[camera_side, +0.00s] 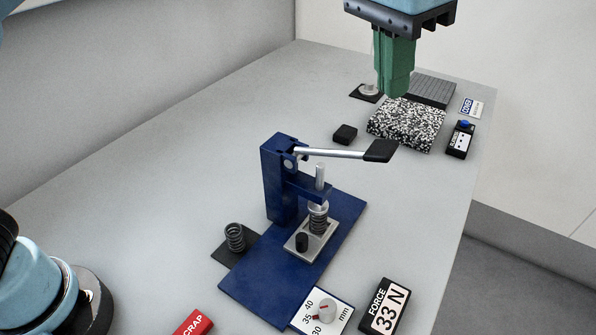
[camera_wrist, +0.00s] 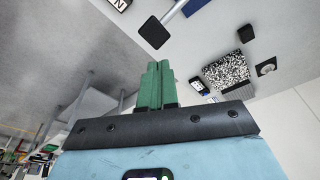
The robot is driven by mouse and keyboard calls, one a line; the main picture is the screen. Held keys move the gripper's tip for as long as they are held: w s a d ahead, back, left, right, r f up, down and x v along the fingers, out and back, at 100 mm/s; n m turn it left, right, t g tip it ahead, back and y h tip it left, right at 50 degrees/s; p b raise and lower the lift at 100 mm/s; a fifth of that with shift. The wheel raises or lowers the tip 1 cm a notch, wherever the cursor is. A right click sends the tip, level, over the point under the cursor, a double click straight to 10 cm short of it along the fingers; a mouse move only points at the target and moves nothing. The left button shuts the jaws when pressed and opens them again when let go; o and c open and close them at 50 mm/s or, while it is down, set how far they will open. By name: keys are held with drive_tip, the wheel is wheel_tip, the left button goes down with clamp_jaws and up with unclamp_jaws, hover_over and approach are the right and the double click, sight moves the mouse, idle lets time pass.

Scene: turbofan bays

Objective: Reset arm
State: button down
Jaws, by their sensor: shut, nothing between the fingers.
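My gripper (camera_side: 395,88) has green fingers and hangs above the far end of the bench in the side view. Its fingers are together with nothing between them. They also show in the wrist view (camera_wrist: 156,82), pointing away from the camera. In the side view the fingertips overlap the back edge of a black-and-white speckled block (camera_side: 405,127). I cannot tell the height between them. The speckled block also shows in the wrist view (camera_wrist: 227,70), to the right of the fingers.
A blue lever press (camera_side: 280,180) stands mid-bench, its silver lever (camera_side: 335,153) reaching right. A spring (camera_side: 235,237) stands left of it. A force display (camera_side: 385,307), a dial (camera_side: 324,310) and a red scrap label (camera_side: 193,323) lie in front.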

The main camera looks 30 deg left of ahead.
drive_tip(key=a+f+n+t, duration=0.2)
drive_tip(key=a+f+n, duration=0.15)
drive_tip(key=a, duration=1.45)
drive_tip(key=s+a+f+n+t, duration=0.1)
drive_tip(key=s+a+f, duration=0.3)
drive_tip(key=a+f, duration=0.3)
drive_tip(key=s+a+f+n+t+y, duration=0.1)
drive_tip(key=s+a+f+t, duration=0.1)
drive_tip(key=s+a+f, duration=0.2)
wheel_tip(320, 180, down, 3)
drive_tip(key=a, duration=0.2)
drive_tip(key=shift+a, duration=0.35)
